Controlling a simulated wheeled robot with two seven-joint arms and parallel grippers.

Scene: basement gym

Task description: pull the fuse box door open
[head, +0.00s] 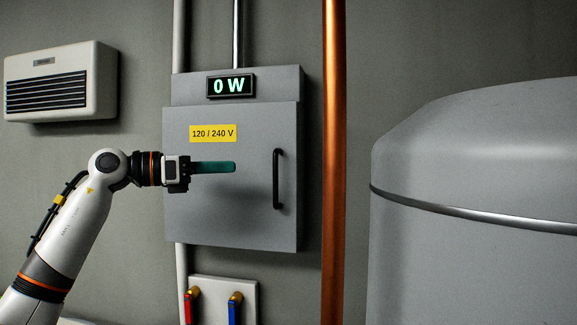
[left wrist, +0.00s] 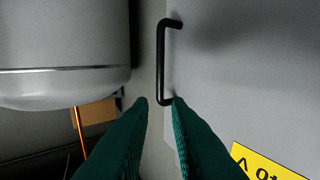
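The grey fuse box door (head: 225,215) is on the wall in the head view and looks shut. Its black upright bar handle (head: 278,179) is near the door's right edge. My left gripper (head: 234,167) is in front of the door, its teal fingers pointing right, with their tips short of the handle. In the left wrist view the two fingers (left wrist: 159,102) are apart with nothing between them. The handle (left wrist: 161,62) shows just beyond the fingertips, roughly in line with the gap; the door (left wrist: 240,75) fills the right side. My right gripper is not in view.
A copper pipe (head: 334,160) runs upright right of the box. A large grey tank (head: 470,190) stands further right. Red and blue valve levers (head: 233,310) are below the box. A white wall heater (head: 62,80) hangs at upper left.

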